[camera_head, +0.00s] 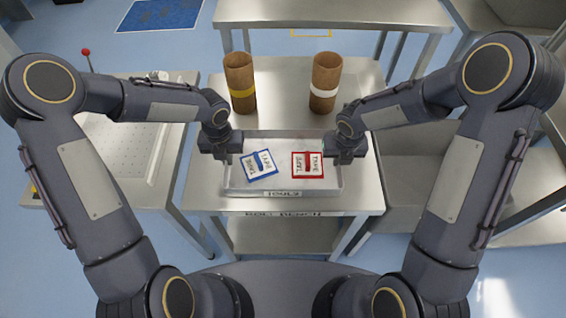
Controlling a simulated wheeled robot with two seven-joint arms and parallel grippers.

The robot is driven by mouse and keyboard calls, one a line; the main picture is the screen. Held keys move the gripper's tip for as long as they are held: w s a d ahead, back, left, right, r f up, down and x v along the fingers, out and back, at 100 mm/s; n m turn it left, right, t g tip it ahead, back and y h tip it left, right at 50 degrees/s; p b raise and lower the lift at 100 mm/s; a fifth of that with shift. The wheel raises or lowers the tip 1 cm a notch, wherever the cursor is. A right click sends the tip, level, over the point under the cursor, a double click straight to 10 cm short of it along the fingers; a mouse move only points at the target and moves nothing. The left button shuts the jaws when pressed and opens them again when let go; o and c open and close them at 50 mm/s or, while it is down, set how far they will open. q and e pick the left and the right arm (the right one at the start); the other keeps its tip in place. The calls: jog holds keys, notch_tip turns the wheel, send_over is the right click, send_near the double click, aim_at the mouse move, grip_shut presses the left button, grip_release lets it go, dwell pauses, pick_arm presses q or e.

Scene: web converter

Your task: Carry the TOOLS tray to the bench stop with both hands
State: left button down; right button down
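The metal TOOLS tray (239,189) lies on the steel bench in front of me, its label on the near wall. My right gripper (346,157) is at the right side, near the far right corner. Both point down. Their fingers are too small and dark to show whether they hold the tray walls. I cannot make out a bench stop.
The steel bench (366,198) carries a label on its front edge. Two brown rolls stand behind the tray, one with a yellow band (240,82) and one with a white band (325,82). A perforated table (130,150) is at left. Another steel table (330,12) stands behind.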

pick_arm(q)
jog(key=shift+r, duration=0.1)
pick_arm(e)
jog(key=shift+r, duration=0.15)
dwell(0.5)
